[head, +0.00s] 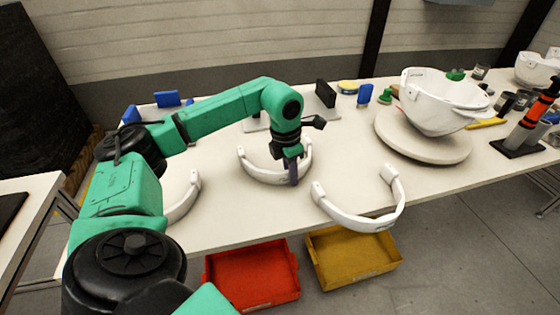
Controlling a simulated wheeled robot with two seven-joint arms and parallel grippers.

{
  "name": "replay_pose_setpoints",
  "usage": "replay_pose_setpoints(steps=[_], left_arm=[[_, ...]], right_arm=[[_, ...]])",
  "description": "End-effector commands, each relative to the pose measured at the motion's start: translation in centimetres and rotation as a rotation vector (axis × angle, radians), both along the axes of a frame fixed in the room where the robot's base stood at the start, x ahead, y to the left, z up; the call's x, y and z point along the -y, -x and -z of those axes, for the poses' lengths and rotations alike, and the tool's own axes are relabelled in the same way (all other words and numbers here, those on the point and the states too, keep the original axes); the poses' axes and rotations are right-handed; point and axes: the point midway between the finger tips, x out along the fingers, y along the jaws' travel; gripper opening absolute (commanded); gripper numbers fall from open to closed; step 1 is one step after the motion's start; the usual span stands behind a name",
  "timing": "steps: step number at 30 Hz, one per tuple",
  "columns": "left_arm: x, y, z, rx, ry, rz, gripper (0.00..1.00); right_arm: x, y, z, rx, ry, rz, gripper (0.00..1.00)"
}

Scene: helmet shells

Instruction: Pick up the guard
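Three white curved bands that look like guards lie on the white table. The middle guard (258,176) is under my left gripper (292,176). The right guard (360,222) lies near the table's front edge with its ends up. The left guard (186,204) is partly hidden behind my arm. My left gripper points down, with its fingertips at the right front part of the middle guard. The fingers overlap in this view, so I cannot tell whether they are apart or closed on it. My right gripper is not in view.
A white helmet shell (438,105) sits on a round stand (400,140) to the right. Red (250,277) and yellow (350,262) bins stand below the front edge. An orange-and-black tool (535,112) stands far right. Small blue and black items line the back.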

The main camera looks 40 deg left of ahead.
Motion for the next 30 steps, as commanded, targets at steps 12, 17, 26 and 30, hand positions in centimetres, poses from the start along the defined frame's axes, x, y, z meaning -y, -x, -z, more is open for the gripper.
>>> replay_pose_setpoints(steps=[12, 17, 26, 30], left_arm=[[0.0, 0.0, -0.1, 0.001, 0.000, 0.000, 0.00], [0.0, -0.1, -0.8, 0.004, 0.002, 0.000, 0.00], [0.1, -0.2, -8.4, 0.009, 0.004, 0.001, 0.00], [0.1, -0.2, -14.0, 0.009, 0.004, 0.002, 0.00]], right_arm=[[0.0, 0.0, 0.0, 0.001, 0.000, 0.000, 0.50], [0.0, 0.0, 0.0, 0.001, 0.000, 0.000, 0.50], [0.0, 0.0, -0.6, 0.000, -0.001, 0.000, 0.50], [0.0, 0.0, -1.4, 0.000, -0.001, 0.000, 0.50]])
